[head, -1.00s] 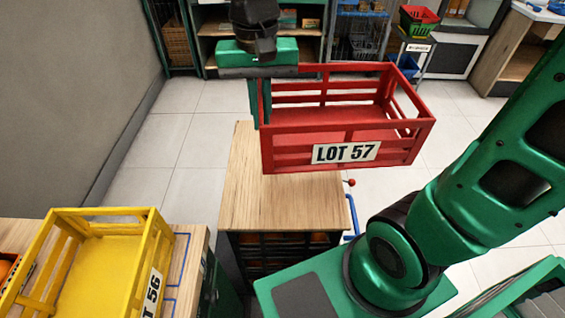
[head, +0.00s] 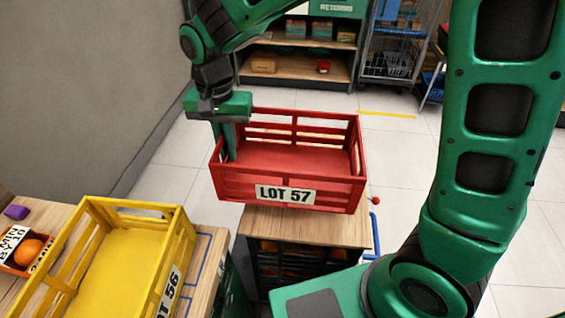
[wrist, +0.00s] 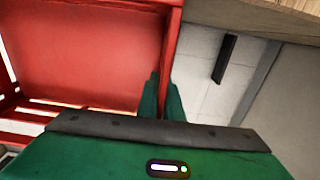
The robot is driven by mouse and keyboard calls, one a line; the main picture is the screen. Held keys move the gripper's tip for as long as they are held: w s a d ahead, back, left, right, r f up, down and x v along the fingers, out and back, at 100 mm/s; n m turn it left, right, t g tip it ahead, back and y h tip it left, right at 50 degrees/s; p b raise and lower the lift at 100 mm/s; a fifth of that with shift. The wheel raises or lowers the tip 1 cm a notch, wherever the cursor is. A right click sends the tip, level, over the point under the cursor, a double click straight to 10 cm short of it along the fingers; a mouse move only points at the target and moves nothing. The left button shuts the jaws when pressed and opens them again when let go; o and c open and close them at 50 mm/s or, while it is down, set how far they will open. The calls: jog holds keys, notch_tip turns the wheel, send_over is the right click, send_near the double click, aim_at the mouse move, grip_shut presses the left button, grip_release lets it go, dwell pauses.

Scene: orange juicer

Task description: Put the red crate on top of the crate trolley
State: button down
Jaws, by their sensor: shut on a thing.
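The red crate (head: 290,160), labelled LOT 57, is empty and roughly level. My gripper (head: 228,150) is shut on its left end wall; in the wrist view the green fingers (wrist: 163,105) straddle the wall of the red crate (wrist: 85,50). The crate trolley (head: 300,229) has a wooden top and stands below and behind the crate's front in the head view. The crate covers the back part of that top. I cannot tell whether the crate touches the top or hangs just above it.
A yellow crate (head: 120,265) labelled LOT 56 stands on a wooden counter (head: 205,250) at left. Shelves (head: 300,60) stand at the back.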

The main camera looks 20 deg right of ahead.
aim_at(258, 144)
jog(key=w+d+f, duration=0.4)
jog(key=d, duration=0.1)
jog(key=w+d+f, duration=0.2)
jog(key=d, duration=0.1)
jog(key=shift+f, duration=1.95)
jog(key=c, duration=1.9)
grip_release()
notch_tip(258, 144, up, 12)
jog(key=shift+r, duration=0.1)
